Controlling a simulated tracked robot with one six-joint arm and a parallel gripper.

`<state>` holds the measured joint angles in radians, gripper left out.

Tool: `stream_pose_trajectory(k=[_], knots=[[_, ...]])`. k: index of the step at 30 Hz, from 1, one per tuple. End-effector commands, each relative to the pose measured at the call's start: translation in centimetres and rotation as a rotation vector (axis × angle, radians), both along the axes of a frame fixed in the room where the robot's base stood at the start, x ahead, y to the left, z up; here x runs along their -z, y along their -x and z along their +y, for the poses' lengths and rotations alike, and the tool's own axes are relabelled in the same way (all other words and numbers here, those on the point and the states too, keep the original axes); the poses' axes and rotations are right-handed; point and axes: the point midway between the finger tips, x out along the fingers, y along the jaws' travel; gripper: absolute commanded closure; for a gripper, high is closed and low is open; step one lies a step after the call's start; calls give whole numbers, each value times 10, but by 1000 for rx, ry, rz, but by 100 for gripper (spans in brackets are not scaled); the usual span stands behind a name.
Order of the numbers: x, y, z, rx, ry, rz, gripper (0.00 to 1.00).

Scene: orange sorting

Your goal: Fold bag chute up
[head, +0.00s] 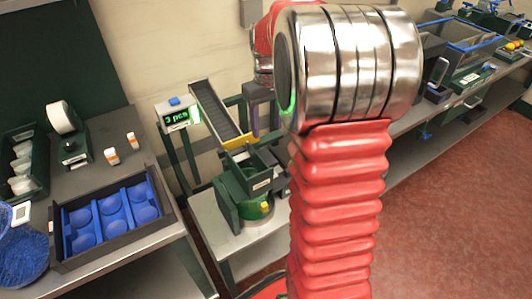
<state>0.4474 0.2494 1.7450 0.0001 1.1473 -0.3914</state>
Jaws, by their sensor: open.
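A sloped dark chute (219,112) with pale side rails stands left of my arm in the head view. Its lower end has a yellow lip (238,141). A counter display (176,118) reading "3 pcs" stands left of it. Below the chute is a dark green box-like part (250,165) with a white label, above a green base (240,205). I cannot tell which part is the bag chute. My gripper (262,125) is open, pointing down just right of the chute's lower end. My arm hides part of it, and contact cannot be judged.
A right bench holds bins (465,75). The red floor (450,200) at right is clear. My red arm blocks the middle.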

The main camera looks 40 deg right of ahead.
Motion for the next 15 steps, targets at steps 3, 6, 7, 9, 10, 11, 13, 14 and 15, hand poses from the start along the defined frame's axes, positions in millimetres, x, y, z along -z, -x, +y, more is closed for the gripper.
stream_pose_trajectory(k=[3,6,7,9,10,11,13,14,15], knots=[[18,1,0,0,-1,3,49],[33,1,0,0,-2,4,49],[38,1,0,0,-1,3,49],[49,1,0,1,-2,4,49],[53,1,0,1,-1,3,49],[58,1,0,1,-1,3,49],[69,1,0,1,-1,3,49],[74,1,0,1,-2,4,49],[80,1,0,1,-1,3,49]])
